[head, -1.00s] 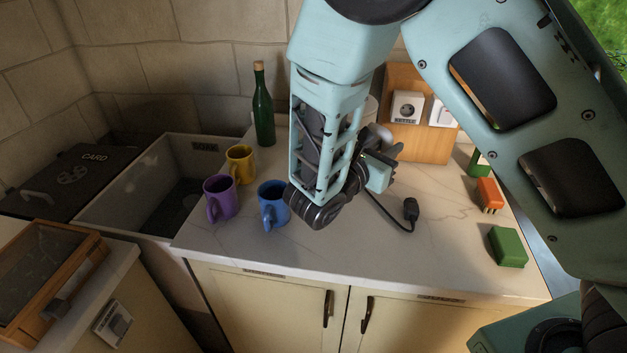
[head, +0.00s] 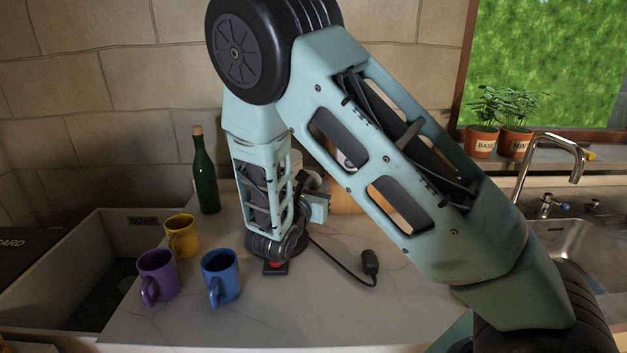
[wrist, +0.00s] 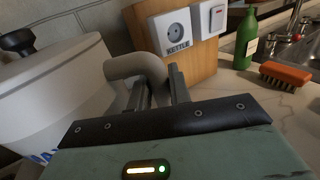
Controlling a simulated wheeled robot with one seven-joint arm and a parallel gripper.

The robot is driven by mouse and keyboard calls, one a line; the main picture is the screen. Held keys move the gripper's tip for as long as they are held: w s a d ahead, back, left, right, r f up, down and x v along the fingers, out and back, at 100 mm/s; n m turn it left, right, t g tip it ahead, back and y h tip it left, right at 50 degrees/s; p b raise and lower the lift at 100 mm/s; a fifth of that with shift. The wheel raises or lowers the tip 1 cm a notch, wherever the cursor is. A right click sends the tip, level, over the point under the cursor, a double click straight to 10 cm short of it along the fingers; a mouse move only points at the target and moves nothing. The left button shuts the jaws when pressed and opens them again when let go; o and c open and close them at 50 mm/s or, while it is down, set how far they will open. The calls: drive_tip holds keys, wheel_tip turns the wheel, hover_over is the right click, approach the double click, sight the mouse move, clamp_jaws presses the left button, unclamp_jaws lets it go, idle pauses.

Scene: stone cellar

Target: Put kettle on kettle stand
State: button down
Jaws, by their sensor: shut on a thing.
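The kettle (wrist: 75,95) is pale grey with a black lid knob and a thick grey handle; it fills the left of the wrist view. My gripper (wrist: 160,92) is shut on the handle. In the head view my gripper (head: 312,197) is over the worktop, and my arm hides most or all of the kettle. I cannot tell whether the kettle is lifted. A small dark piece with a red spot (head: 275,267) shows below my wrist; it may be part of the kettle stand, which I cannot otherwise make out.
A blue mug (head: 220,277), purple mug (head: 158,277), yellow mug (head: 183,237) and green bottle (head: 205,177) stand left of my arm. A black plug (head: 370,262) on a cable lies to the right. A socket labelled KETTLE (wrist: 175,32) is behind. The front worktop is clear.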

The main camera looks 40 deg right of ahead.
drive_tip(key=shift+f, duration=2.15)
drive_tip(key=c, duration=1.3)
unclamp_jaws()
drive_tip(key=shift+f, duration=0.1)
